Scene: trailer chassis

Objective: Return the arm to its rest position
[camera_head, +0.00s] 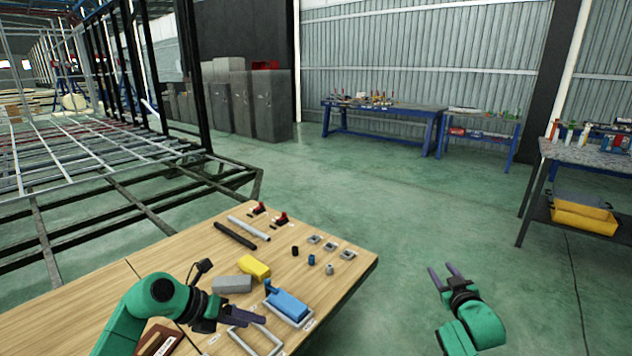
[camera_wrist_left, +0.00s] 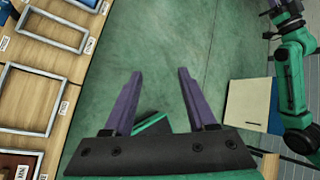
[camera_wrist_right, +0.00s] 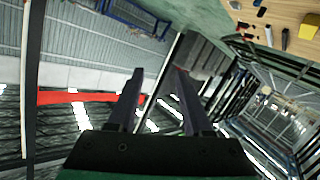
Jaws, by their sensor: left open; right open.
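My left gripper (camera_head: 243,316) is open and empty, over the front part of the wooden table near a blue block and an empty frame. In the left wrist view, the left gripper (camera_wrist_left: 160,98) has its two fingers apart with green floor behind them. My right gripper (camera_head: 449,275) is open and empty, off the table's right side above the green floor. In the right wrist view, the right gripper (camera_wrist_right: 160,98) has its fingers apart, with the hall's wall and roof behind.
The wooden table (camera_head: 345,262) holds a blue block (camera_head: 288,304) in a frame, a grey block (camera_head: 231,285), a yellow block (camera_head: 254,267), dark and light bars, and small parts. Trailer framework (camera_head: 80,160) stands at left. The floor (camera_head: 420,215) right of the table is clear.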

